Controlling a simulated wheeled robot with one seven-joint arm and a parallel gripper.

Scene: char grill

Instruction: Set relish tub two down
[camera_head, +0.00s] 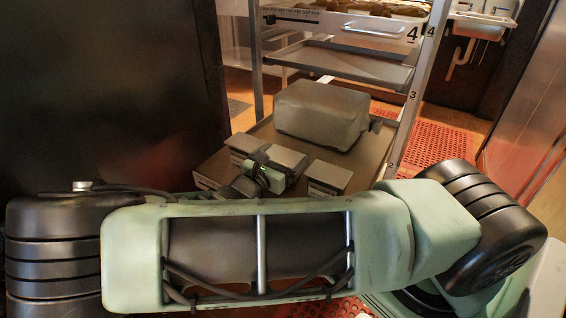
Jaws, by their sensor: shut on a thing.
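Several small grey-lidded tubs sit together on the rack's low tray, marked 2 (366,148). One tub stands at the left (246,148), and another at the right (328,177). The relish tub (288,158) between them is directly at my gripper (273,168). My gripper is low over the tray and shut on this tub. Its fingertips are small and partly hidden by the wrist. I cannot tell whether the held tub touches the tray. My arm hides the tray's near edge. The tub labels are too small to read.
A large grey rounded block (322,114) sits behind the tubs. An empty shelf marked 3 (345,66) is above, with a fuller shelf marked 4 (340,24) higher. A rack post (418,85) stands at right, a dark panel (105,90) at left.

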